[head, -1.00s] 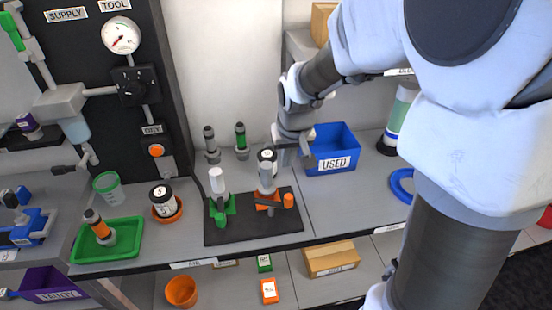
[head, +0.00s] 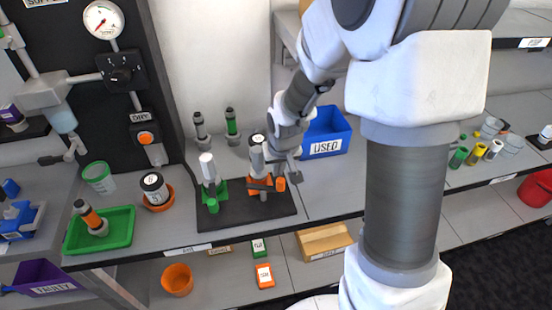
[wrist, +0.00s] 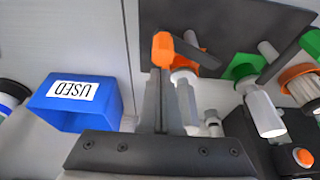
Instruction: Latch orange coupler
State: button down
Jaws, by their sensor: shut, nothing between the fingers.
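The orange coupler (head: 258,184) stands on a dark mat (head: 230,212) on the bench, with a grey cylinder upright in it. A dark bar and an orange knob (head: 281,184) are at its right side. In the wrist view the orange coupler (wrist: 184,64) is partly hidden behind its orange knob (wrist: 163,48) and my fingers. My gripper (head: 291,168) is shut and empty, just above and beside the knob. In the wrist view my gripper's fingers (wrist: 163,85) point at the knob; I cannot tell whether they touch it.
A green coupler (head: 213,190) with a white-topped cylinder stands left on the same mat. A blue USED bin (head: 326,133) is right behind my gripper. A labelled jar (head: 154,187) and a green tray (head: 100,236) are at the left. Bench right of the mat is clear.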

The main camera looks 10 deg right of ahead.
jog(key=shift+s, duration=0.5)
